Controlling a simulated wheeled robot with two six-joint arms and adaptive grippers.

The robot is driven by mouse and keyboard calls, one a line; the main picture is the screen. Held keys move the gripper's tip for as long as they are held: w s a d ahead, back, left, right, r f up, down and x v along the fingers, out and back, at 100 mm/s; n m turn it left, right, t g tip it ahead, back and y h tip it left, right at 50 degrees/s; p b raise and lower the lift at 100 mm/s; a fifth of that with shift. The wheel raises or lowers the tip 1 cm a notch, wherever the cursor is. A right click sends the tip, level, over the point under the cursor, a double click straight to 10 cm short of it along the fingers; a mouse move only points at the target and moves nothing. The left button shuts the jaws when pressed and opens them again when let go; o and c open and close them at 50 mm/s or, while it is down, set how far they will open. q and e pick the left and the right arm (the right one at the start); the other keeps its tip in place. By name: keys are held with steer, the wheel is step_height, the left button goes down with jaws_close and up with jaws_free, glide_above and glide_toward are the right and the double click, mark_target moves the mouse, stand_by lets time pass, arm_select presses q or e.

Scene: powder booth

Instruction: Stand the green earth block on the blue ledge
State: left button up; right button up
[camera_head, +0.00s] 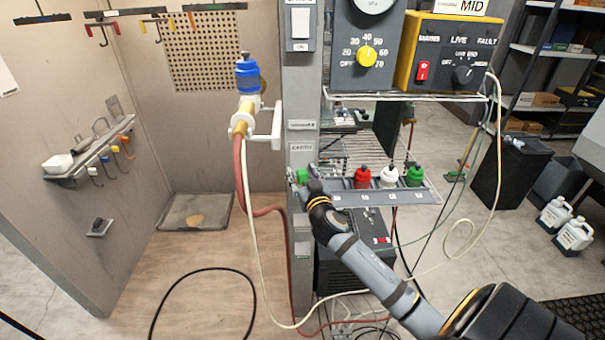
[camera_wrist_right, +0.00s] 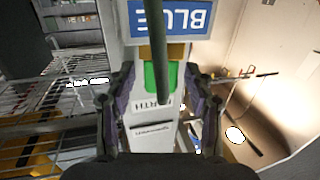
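The green earth block (camera_wrist_right: 152,77) is at the grey post, just by a label reading partly "ARTH", upside down in the right wrist view. It also shows as a small green patch in the head view (camera_head: 302,175). My right gripper (camera_head: 308,183) reaches the post from the lower right. In the wrist view its two fingers (camera_wrist_right: 159,80) stand apart on either side of the block, with visible gaps. A blue label reading "BLUE" (camera_wrist_right: 171,17), also upside down, is above the block in that picture. A tan strip (camera_wrist_right: 165,52) lies between them. My left gripper is out of view.
A dark green rod or cable (camera_wrist_right: 158,45) crosses in front of the block in the wrist view. A grey rack (camera_head: 385,196) holds red, white and green bottles right of the gripper. A red hose (camera_head: 240,180) and pale cable hang left of the post.

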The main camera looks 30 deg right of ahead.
steer(key=v, duration=1.2)
